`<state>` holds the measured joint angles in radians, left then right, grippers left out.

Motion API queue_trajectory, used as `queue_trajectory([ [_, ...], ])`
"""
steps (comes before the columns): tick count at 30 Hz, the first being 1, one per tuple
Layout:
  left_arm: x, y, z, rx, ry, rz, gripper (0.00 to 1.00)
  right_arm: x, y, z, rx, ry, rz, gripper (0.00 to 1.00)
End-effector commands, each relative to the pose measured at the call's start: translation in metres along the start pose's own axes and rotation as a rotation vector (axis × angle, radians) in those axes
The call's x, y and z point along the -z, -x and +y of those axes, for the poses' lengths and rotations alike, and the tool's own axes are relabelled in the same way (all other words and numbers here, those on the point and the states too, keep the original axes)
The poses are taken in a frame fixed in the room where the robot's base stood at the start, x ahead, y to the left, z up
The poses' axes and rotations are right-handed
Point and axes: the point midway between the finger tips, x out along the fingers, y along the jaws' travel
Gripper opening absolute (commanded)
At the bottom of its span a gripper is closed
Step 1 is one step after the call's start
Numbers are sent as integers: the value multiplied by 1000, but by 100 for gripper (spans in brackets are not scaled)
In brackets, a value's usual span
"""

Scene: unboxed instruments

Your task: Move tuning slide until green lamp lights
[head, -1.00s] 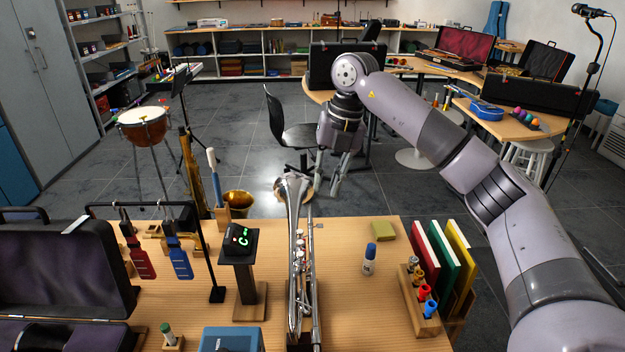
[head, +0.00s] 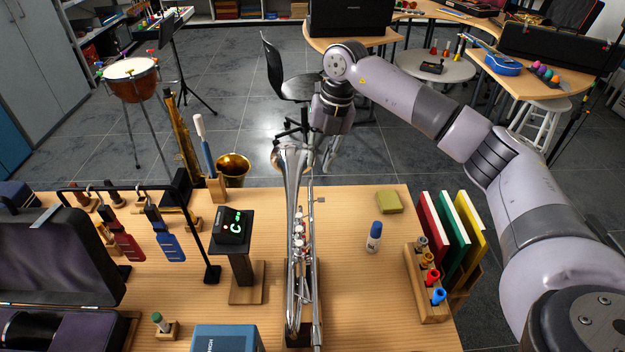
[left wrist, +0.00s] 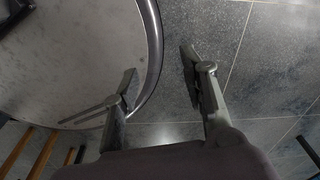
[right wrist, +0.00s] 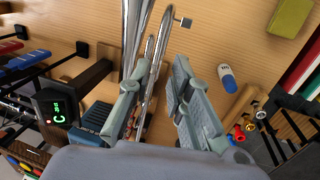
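A silver trumpet (head: 297,250) stands in a holder on the wooden table, its bell towards the far edge. Its tubes also show in the right wrist view (right wrist: 150,60), with a small bracket on one side. My right gripper (head: 321,165) is beyond the far table edge, close to the right of the bell. In the right wrist view my right gripper (right wrist: 160,75) is open, with trumpet tubing by its left finger. A black tuner (head: 234,226) on a post shows a green C and a small red light. My left gripper (left wrist: 163,75) is open and empty above the floor.
A blue-capped bottle (head: 374,237), a green sponge-like block (head: 389,202) and a rack of coloured mouthpieces (head: 427,285) stand right of the trumpet. An open black case (head: 60,255) and hanging straps are at left. A round table (left wrist: 70,50) lies below my left gripper.

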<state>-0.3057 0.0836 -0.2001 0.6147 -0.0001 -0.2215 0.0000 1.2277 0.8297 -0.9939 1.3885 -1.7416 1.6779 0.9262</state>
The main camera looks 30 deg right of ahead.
Motion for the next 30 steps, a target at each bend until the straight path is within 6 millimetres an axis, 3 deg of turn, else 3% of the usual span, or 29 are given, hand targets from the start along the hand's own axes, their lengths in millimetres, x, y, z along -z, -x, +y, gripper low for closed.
queue_trajectory([
  [6,10,11,-1,1,1,14,40,1,-46,0,2,0,4,19],
  [13,12,15,0,-1,2,17,40,0,-77,0,0,0,1,19],
  [25,11,16,3,-4,3,16,40,0,-86,0,0,1,-1,19],
  [30,11,16,3,-4,3,14,40,0,-85,0,0,1,0,8],
])
